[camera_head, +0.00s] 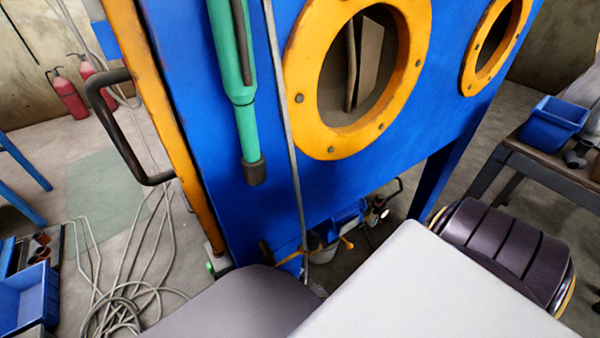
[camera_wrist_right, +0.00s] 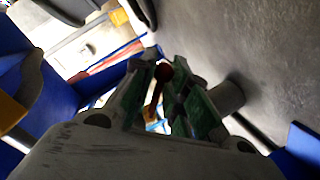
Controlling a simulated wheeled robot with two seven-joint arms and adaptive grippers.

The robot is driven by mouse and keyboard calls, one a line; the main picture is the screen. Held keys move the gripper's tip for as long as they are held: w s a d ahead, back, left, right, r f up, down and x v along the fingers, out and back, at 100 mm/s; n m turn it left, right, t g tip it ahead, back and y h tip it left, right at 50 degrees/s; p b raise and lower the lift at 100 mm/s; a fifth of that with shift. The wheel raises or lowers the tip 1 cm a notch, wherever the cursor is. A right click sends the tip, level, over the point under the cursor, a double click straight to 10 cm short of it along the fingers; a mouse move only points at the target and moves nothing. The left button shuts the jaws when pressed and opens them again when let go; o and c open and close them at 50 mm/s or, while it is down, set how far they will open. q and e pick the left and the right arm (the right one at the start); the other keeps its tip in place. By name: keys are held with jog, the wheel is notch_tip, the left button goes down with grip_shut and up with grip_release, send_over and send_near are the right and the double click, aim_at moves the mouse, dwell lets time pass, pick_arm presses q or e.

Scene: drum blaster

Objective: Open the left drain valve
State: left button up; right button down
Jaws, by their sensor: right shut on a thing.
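The blue blaster cabinet (camera_head: 240,225) stands in front of me in the head view. Under its lower edge are small pipe fittings with a yellow lever (camera_head: 347,243). Another yellow part (camera_head: 288,258) is to the left of it. I cannot tell for sure which is the left drain valve. My right gripper (camera_wrist_right: 164,76) has green-padded fingers, shut on a thin dark rod with a reddish-brown end (camera_wrist_right: 158,82). The fingers hide much of it, and I cannot tell whether it is the valve's handle. My right gripper cannot be made out in the head view. My left gripper is not in view.
Loose hoses (camera_head: 115,290) lie coiled on the floor at the left. A dark door handle (camera_head: 120,125) juts from the cabinet's left side. A table with a blue bin (camera_head: 553,122) stands at the right. Fire extinguishers (camera_head: 68,95) stand at the back left.

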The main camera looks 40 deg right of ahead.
jog(key=shift+a+f+m, duration=0.1)
jog(key=shift+f+m, duration=0.05)
jog(key=shift+m, duration=0.15)
jog(key=shift+a+f+m+y+b, duration=0.25)
jog(key=shift+m+y+b, duration=0.15)
jog(key=shift+m+b, duration=0.3)
jog(key=shift+w+a+f+m+t+y+b, duration=0.1)
jog(key=shift+a+f+m+t+y+b, duration=0.25)
jog(key=shift+m, duration=0.7)
jog(key=shift+a+r+m+t+y+b, duration=0.1)
jog(key=shift+a+m+y+b, duration=0.15)
jog(key=shift+a+m+y, duration=0.55)
jog(key=shift+d+m+h, duration=0.2)
jog(key=shift+m+h, duration=0.05)
jog(key=shift+m, duration=0.2)
jog(key=c, duration=1.6)
grip_release()
jog(key=shift+d+n, duration=0.25)
jog(key=shift+n, duration=0.15)
